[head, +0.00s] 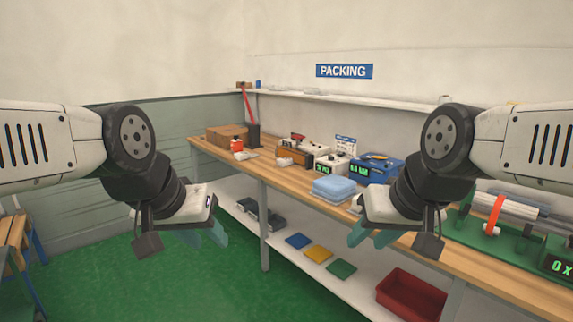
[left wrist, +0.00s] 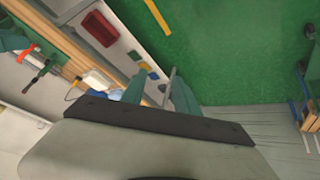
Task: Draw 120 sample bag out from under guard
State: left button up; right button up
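I cannot make out a sample bag or a 120 label in either view. A green machine (head: 515,233) with a pale roller, an orange-red band and a green display stands on the bench at the right; I cannot tell whether any part of it is the guard. My left gripper (head: 205,238) hangs in front of the bench over the green floor, its two teal fingers apart. In the left wrist view its fingers (left wrist: 160,98) are spread with nothing between them. My right gripper (head: 370,237) is in front of the bench, fingers apart and empty.
The long wooden bench (head: 470,262) carries a folded light-blue stack (head: 335,188), a blue device (head: 376,168), a white device (head: 333,164) and a cardboard box (head: 226,132). The lower shelf (head: 345,289) holds coloured pads and a red bin (head: 411,294). The green floor (head: 190,285) is clear.

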aim_at(283, 162)
jog(key=i+j, duration=0.1)
jog(key=i, duration=0.65)
jog(key=i+j, duration=0.1)
jog(key=i, duration=0.7)
jog(key=i+j+z, duration=0.1)
jog(key=i, duration=0.65)
jog(key=i+j, duration=0.15)
jog(key=i, duration=0.65)
